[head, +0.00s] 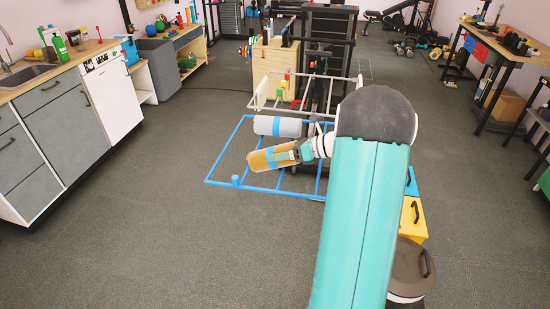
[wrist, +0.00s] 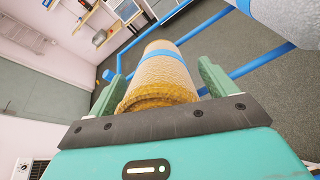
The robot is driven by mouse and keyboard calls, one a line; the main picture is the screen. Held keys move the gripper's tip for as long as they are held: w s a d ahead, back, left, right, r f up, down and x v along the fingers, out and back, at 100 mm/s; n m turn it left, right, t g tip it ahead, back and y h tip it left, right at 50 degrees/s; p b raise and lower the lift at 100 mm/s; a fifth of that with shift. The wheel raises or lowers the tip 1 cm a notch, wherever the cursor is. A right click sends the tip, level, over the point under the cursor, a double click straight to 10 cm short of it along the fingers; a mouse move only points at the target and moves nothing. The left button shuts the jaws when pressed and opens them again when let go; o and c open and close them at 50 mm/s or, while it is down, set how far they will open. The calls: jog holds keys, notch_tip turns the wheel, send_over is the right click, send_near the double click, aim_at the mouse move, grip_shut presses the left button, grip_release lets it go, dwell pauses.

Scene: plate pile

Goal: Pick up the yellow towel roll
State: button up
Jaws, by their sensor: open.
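The yellow towel roll (head: 258,161) lies on a blue-barred rack (head: 243,187) in the head view, with a light blue band around it. In the wrist view the roll (wrist: 158,72) points away from me, its near end close to the palm. My gripper (head: 279,155) is at the right end of the roll. In the wrist view my gripper (wrist: 160,84) is open, with one green finger on each side of the roll. I cannot tell whether either finger touches it.
A grey roll with a blue band (head: 277,126) lies just behind the yellow one. A grey-barred rack (head: 262,104) stands behind it. A counter with cabinets (head: 75,112) is on the left. The floor left of the blue rack is clear.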

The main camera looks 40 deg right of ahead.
jog(key=c, duration=1.2)
jog(key=shift+c, duration=0.2)
jog(key=shift+r, duration=0.4)
notch_tip(320, 180, up, 2)
jog(key=shift+r, duration=0.1)
jog(key=a+r, duration=1)
jog(key=a, duration=0.4)
jog(key=d+f+t+y, duration=0.1)
jog(key=d+f, duration=0.1)
jog(key=d, duration=0.2)
jog(key=w+d+f+t+y, duration=0.1)
jog(key=d, duration=0.3)
jog(key=d+f+t+y, duration=0.1)
jog(key=d+f+t, duration=0.1)
jog(key=d, duration=0.2)
jog(key=shift+w+d+f, duration=0.2)
jog(key=shift+d+f, duration=0.1)
jog(key=shift+d, duration=0.05)
jog(key=shift+f, duration=3.35)
